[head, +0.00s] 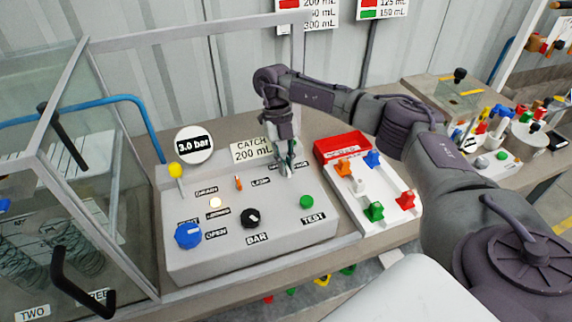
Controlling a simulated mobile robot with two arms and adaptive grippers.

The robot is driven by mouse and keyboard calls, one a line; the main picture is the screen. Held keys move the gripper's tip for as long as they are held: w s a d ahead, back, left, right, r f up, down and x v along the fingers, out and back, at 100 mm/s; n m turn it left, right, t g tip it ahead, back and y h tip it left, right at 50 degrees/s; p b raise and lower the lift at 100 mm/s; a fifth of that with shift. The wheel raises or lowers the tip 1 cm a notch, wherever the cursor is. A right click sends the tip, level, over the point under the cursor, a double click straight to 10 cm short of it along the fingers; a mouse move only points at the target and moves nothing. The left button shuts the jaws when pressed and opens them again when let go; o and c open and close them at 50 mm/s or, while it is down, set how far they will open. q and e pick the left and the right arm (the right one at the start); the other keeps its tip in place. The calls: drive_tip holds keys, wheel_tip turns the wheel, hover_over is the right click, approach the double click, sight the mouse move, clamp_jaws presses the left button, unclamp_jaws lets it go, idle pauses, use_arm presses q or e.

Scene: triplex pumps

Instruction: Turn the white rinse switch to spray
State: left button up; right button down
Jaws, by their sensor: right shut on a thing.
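My right gripper (287,170) reaches down to the back right of the grey control panel (185,262). It is shut on a small switch there, taken as the white rinse switch. The fingers hide nearly all of that switch, so its direction cannot be told. A label beside the fingers is partly covered and too small to read. My left gripper is not in view.
The panel also has a yellow-topped lever (175,171), orange switch (239,183), blue knob (188,235), black knob (250,218) and green button (306,201). A white tray (390,190) with colored valves stands right. A glass enclosure (80,180) stands left.

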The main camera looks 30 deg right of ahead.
idle(0.3)
drive_tip(key=c, duration=1.2)
unclamp_jaws()
drive_tip(key=shift+c, duration=0.2)
drive_tip(key=v, duration=0.7)
drive_tip(key=shift+r, duration=0.2)
drive_tip(key=shift+w, duration=0.15)
